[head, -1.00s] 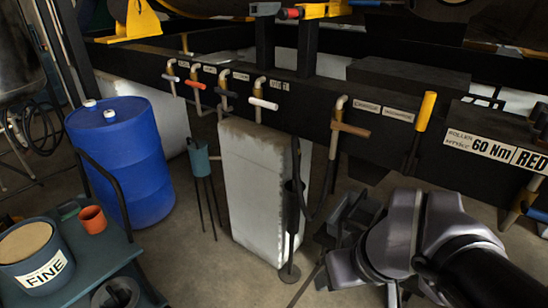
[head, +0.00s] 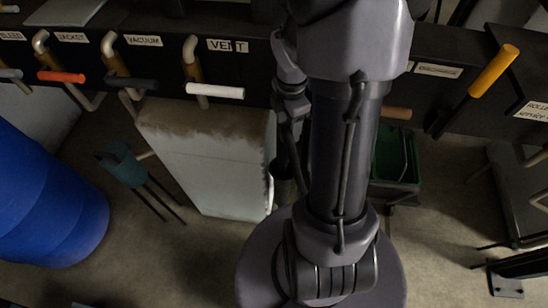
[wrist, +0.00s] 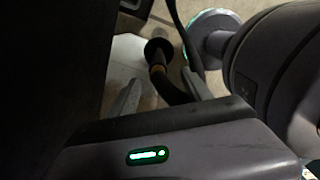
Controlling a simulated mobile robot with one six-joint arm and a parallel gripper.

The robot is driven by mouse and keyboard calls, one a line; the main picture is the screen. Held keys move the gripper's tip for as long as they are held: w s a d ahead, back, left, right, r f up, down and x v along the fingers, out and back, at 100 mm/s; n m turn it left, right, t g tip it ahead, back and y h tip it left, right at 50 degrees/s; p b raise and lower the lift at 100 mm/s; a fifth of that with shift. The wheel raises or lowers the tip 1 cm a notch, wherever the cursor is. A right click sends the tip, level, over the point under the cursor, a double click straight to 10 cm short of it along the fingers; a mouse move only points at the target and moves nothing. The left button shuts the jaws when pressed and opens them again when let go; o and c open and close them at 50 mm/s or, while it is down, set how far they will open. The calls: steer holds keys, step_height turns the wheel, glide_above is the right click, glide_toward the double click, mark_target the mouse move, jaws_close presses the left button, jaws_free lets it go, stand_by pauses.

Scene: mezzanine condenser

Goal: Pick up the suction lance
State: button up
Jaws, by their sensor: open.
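The suction lance (wrist: 158,52) shows in the wrist view as a dark tube with a round black end and a yellowish band. My gripper (wrist: 161,78) is open, with one pale finger on either side of the lance in that picture. I cannot tell whether the fingers touch it or how far off it is. In the head view my arm covers most of the area where the lance stood, and the gripper's fingers are hidden.
A pale block (head: 210,165) stands left of my arm under the black beam. White (head: 215,91), orange (head: 62,77) and yellow (head: 494,70) handles stick out along the beam. A blue drum (head: 45,205) is at left. A green bin (head: 397,158) sits behind my arm.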

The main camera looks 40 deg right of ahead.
mark_target(284, 147)
step_height(284, 147, down, 6)
steer(key=shift+w+f+b, duration=0.1)
steer(key=shift+f+b, duration=0.15)
steer(key=shift+b, duration=0.9)
steer(key=f+b, duration=0.2)
steer(key=f, duration=0.1)
steer(key=f+b, duration=0.1)
steer(key=f, duration=0.1)
steer(key=shift+w+a, duration=0.25)
steer(key=shift+r, duration=0.2)
steer(key=shift+c, duration=0.5)
jaws_close()
